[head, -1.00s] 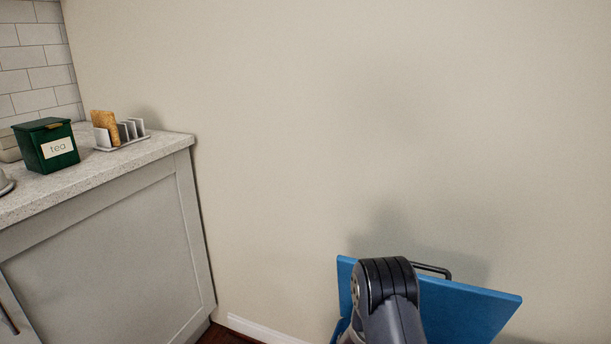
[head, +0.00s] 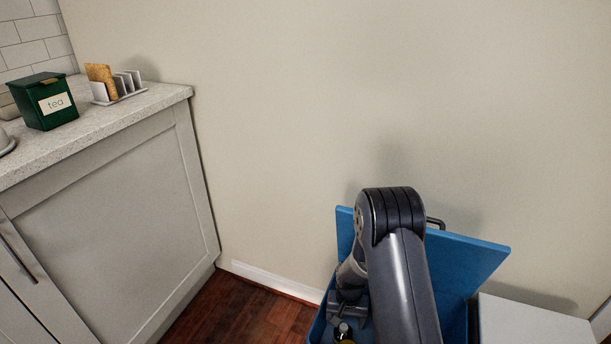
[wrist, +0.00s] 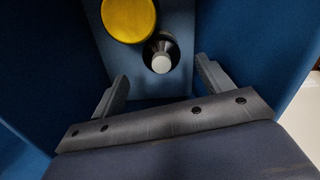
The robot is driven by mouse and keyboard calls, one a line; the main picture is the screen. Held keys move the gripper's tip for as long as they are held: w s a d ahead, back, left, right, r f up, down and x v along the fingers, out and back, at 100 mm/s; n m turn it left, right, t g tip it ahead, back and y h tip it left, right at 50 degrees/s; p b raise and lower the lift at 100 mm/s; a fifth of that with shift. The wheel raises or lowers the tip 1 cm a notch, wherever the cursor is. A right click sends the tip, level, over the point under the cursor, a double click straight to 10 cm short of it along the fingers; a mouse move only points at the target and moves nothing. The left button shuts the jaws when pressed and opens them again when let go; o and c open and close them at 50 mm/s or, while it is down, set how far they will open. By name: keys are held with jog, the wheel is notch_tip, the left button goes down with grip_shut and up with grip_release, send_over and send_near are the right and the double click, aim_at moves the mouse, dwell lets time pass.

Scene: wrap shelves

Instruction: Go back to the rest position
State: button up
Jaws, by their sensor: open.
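My gripper (wrist: 162,85) is open, its two fingers spread apart with nothing between them in the wrist view. In the head view my gripper (head: 348,312) hangs down at the mouth of a blue box, partly hidden by my own arm. The blue box's raised lid (head: 465,262) leans back near the wall and has a dark handle. Inside the box, the wrist view shows a round yellow-topped thing (wrist: 128,18) and a dark bottle-like thing with a pale cap (wrist: 161,62), both beyond the fingertips.
A grey cabinet (head: 120,225) with a speckled counter stands at the left. On it are a green tea tin (head: 45,102) and a toast rack (head: 122,90) holding toast. A white surface (head: 530,322) lies right of the box. Wooden floor (head: 240,312) shows between cabinet and box.

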notch_tip(320, 180, down, 11)
jog(key=b, duration=0.4)
notch_tip(320, 180, up, 19)
jog(key=p, duration=0.7)
notch_tip(320, 180, up, 28)
jog(key=n+p, duration=0.1)
jog(key=p, duration=2.1)
send_over(342, 338)
jog(key=d, duration=0.3)
jog(key=shift+s+r+p, duration=0.15)
jog(key=shift+r+p, duration=0.75)
